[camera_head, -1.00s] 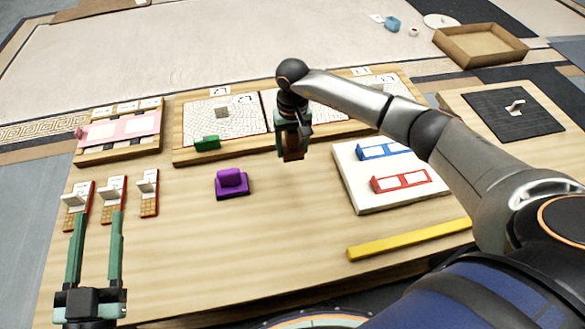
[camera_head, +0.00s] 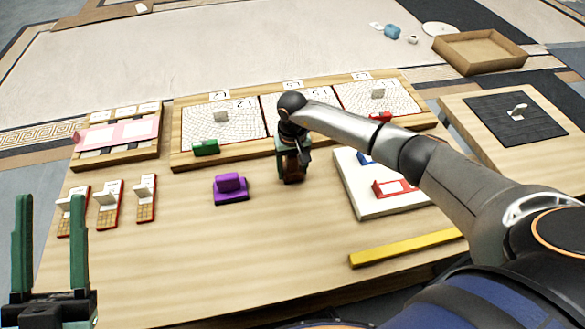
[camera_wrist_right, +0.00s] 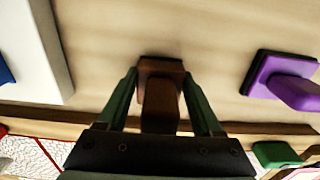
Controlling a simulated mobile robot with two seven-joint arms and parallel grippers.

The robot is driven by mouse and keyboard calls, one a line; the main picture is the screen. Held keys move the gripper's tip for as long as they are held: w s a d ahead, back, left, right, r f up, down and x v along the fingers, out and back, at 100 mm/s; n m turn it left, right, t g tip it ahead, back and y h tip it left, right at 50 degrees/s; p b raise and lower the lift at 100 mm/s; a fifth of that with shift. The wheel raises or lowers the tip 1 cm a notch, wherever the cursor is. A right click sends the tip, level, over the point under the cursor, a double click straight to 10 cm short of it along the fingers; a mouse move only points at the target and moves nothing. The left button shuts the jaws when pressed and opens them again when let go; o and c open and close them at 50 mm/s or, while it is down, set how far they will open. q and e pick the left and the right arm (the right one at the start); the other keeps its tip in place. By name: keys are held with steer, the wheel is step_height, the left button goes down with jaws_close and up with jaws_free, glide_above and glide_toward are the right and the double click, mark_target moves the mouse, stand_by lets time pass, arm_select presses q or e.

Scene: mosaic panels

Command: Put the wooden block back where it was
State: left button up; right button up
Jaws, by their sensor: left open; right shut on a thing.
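The brown wooden block (camera_head: 292,178) is in my right gripper (camera_head: 292,163), over the bare wood just right of the purple block (camera_head: 230,188). The right wrist view shows the brown block (camera_wrist_right: 160,95) between the two green fingers (camera_wrist_right: 163,100), with a wider base beyond a narrower part. The block is at or close above the tabletop; I cannot tell whether it touches. My left gripper (camera_head: 50,245) is open and empty at the table's left edge.
The mosaic panel frame (camera_head: 180,150) stands behind, with a green block (camera_head: 205,147) at its front. A white board (camera_head: 365,200) with red and blue frames lies right. A yellow bar (camera_head: 405,247) lies in front. Several small cards stand left. The front middle of the table (camera_head: 190,260) is clear.

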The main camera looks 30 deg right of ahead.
arm_select(q)
steer(key=shift+s+r+m+h, duration=0.3)
steer(key=shift+h, duration=0.2)
arm_select(e)
steer(key=shift+f, duration=0.15)
steer(key=o, duration=1.4)
steer(key=shift+c, duration=0.2)
arm_select(q)
steer(key=shift+s+d+r, duration=0.1)
steer(key=shift+s+r, duration=0.05)
steer(key=shift+r, duration=0.15)
